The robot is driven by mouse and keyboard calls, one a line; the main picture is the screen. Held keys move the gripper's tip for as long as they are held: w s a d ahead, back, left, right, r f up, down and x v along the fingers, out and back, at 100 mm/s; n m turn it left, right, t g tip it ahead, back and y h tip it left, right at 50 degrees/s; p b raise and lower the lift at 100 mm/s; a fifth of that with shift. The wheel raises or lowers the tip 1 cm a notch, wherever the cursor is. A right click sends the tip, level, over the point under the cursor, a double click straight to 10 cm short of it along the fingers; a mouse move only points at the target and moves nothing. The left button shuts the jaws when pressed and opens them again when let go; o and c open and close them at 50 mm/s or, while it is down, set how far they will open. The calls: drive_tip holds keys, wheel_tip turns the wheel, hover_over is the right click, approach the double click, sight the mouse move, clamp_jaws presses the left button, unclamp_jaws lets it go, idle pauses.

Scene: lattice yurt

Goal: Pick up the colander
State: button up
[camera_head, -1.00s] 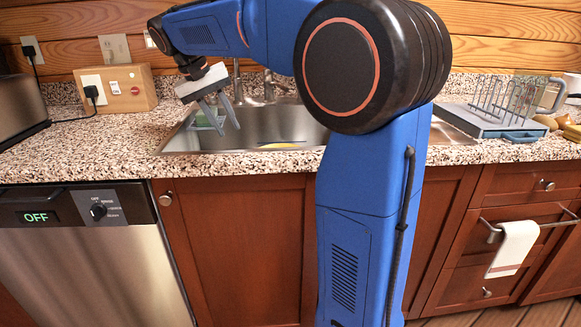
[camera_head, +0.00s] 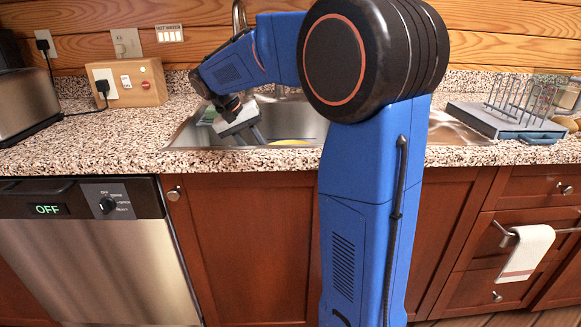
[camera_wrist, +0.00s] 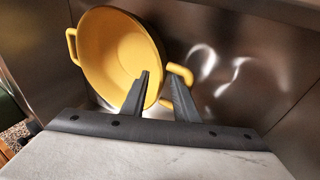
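The yellow colander (camera_wrist: 115,50) lies in the steel sink, tilted, with one loop handle at its left and another (camera_wrist: 180,73) at its right. In the head view only a yellow sliver of it (camera_head: 290,142) shows above the sink's front edge. My gripper (camera_wrist: 160,88) is open, its two fingers apart near the colander's right rim and right handle. The left finger overlaps the rim in the picture; I cannot tell whether it touches. In the head view my gripper (camera_head: 256,140) reaches down into the sink, its fingertips hidden.
The sink (camera_head: 300,118) has steel walls close around the colander. A speckled counter (camera_head: 240,160) runs along its front. A dish rack (camera_head: 510,115) stands to the right, a wooden box (camera_head: 130,83) and a toaster (camera_head: 25,103) to the left.

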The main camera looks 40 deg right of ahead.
drive_tip(key=shift+d+x, duration=0.15)
drive_tip(key=shift+x, duration=1.25)
drive_tip(key=shift+d+x, duration=0.15)
drive_tip(key=shift+x, duration=1.25)
drive_tip(key=shift+s+r, duration=0.15)
clamp_jaws()
